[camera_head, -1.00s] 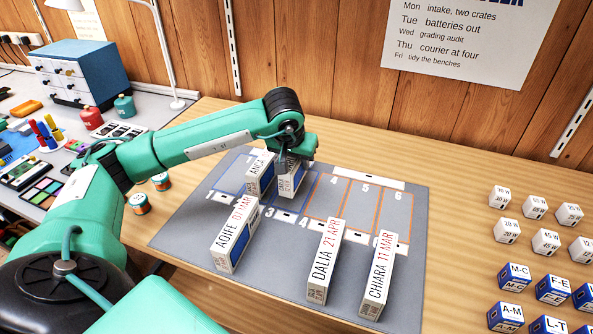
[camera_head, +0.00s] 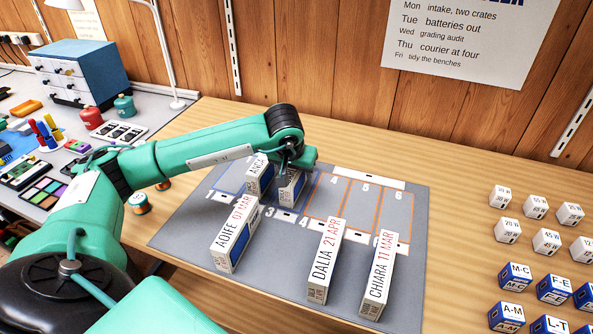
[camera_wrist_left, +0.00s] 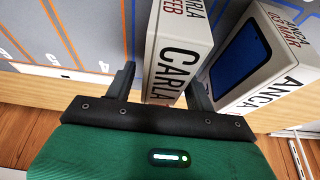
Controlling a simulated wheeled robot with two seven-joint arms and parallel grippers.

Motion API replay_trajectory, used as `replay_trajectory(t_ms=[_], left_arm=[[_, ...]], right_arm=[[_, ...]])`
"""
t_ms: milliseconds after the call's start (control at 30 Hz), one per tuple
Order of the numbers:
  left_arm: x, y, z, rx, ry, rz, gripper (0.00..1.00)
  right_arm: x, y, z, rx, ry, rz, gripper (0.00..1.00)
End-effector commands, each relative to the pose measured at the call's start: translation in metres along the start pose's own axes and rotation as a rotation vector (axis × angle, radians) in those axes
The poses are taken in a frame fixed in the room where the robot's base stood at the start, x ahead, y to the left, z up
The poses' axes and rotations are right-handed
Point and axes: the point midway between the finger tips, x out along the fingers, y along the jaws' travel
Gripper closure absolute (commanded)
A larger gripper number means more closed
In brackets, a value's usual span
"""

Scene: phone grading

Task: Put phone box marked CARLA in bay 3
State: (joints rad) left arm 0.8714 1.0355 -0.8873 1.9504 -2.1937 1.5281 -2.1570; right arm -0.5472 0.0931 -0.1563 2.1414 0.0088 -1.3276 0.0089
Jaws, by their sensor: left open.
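The CARLA box (camera_head: 291,188) stands upright on the grey mat, in what looks like bay 3, among the blue-outlined bays. Its white end with the name faces up in the left wrist view (camera_wrist_left: 172,68). My left gripper (camera_head: 287,168) is open at this box. In the left wrist view its fingers (camera_wrist_left: 160,85) are on either side of the CARLA box, the left one with a visible gap and the right one close to the box. The bay 3 label (camera_head: 279,214) lies in front of the box. My right gripper is not in view.
The ANCA box (camera_head: 259,176) stands close on the left of CARLA. AOIFE (camera_head: 235,238), DALIA (camera_head: 325,262) and CHIARA (camera_head: 377,278) boxes stand in front. The orange bays (camera_head: 362,205) are empty. Small white (camera_head: 507,231) and blue cubes (camera_head: 506,317) are at right.

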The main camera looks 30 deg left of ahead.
Motion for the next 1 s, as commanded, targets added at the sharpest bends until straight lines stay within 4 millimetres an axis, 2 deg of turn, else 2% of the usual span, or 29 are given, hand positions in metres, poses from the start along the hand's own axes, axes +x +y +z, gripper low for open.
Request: replay_trajectory(t_ms=[167,500,700,833,1000], left_arm=[[-0.007,0.0,-0.002,0.0,0.002,0.001,0.46],[-0.079,0.0,-0.002,0.001,0.004,0.001,0.46],[-0.11,0.0,-0.002,0.0,0.002,0.001,0.46],[-0.12,0.0,-0.001,0.0,0.002,0.0,0.46],[-0.123,0.0,-0.001,0.0,0.0,0.0,0.46]], right_arm=[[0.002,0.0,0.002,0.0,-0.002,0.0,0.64],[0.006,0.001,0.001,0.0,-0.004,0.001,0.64],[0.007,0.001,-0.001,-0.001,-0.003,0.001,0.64],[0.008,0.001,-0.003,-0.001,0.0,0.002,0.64],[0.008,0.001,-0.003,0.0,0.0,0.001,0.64]])
